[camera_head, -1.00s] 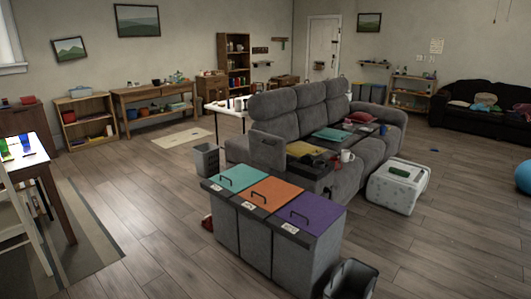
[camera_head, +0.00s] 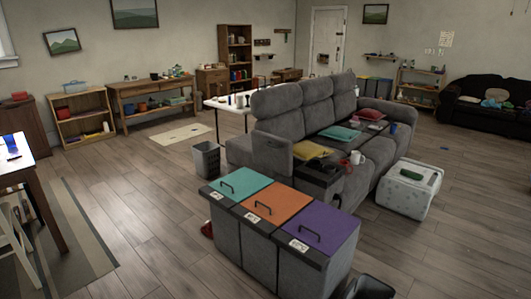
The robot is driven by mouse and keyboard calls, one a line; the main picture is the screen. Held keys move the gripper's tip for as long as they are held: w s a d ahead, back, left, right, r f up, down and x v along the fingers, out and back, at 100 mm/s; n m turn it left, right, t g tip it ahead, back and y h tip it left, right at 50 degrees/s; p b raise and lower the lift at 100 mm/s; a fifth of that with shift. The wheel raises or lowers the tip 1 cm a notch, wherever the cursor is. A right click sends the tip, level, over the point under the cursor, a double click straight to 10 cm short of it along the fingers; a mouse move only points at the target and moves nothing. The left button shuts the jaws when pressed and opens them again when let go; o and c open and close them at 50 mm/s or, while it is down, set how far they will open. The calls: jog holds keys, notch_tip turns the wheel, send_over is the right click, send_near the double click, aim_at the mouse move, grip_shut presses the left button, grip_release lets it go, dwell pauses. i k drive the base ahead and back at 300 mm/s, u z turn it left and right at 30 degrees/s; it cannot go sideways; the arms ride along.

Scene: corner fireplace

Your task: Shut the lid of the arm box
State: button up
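The grey sofa (camera_head: 285,110) stands in the middle of the room. At its near end is the arm box (camera_head: 318,180), with a dark top opening. A grey upright panel (camera_head: 275,154) at the left of the opening looks like its lid, standing open. The box's inside is too small and dark to make out. My gripper is not in view.
Three bins with teal (camera_head: 241,184), orange (camera_head: 278,205) and purple (camera_head: 320,226) lids stand in front of the arm box. A dark object (camera_head: 367,288) is cut off at the bottom edge. A white cooler-like box (camera_head: 405,192) stands right of the sofa.

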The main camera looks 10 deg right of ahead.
aim_at(274, 154)
jog(key=z, duration=0.05)
jog(key=i, duration=0.95)
jog(key=z, duration=0.3)
jog(key=k, duration=0.7)
jog(key=u, duration=0.15)
jog(key=i, duration=0.55)
jog(key=u, duration=0.65)
jog(key=i, duration=0.95)
jog(key=u, duration=0.2)
